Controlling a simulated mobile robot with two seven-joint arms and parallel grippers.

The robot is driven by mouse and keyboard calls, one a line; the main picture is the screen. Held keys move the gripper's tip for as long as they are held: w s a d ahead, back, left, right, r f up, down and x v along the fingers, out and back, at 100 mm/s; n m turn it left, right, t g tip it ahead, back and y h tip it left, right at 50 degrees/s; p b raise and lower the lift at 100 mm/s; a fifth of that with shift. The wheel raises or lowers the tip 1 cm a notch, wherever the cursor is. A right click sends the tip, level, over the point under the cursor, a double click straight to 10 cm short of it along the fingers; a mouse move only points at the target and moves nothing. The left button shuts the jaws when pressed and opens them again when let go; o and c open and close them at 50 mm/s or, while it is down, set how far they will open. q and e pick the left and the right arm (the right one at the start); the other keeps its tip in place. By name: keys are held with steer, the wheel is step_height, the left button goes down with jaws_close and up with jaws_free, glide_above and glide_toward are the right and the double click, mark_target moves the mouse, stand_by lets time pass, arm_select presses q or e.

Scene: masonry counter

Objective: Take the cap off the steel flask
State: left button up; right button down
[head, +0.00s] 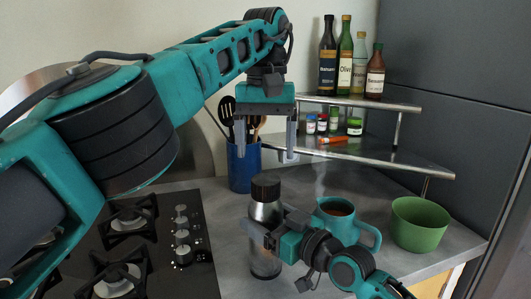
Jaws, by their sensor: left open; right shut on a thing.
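The steel flask (265,262) stands upright on the grey counter with its black cap (266,186) on top. My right gripper (262,232) is shut on the flask's body from the right, below the cap, and hides part of the body. My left gripper (277,152) is open and empty above the flask, its two fingers pointing down. The fingertips look a little higher than the cap. How far apart the fingers and cap are in depth is hard to tell.
A blue utensil holder (241,168) stands behind the flask. A teal mug (362,232) and a green bowl (420,224) are to the right. A corner shelf (390,154) holds bottles and jars. A black gas hob (190,268) lies at left.

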mark_target(266, 179)
arm_select(q)
steer(key=shift+f, duration=3.95)
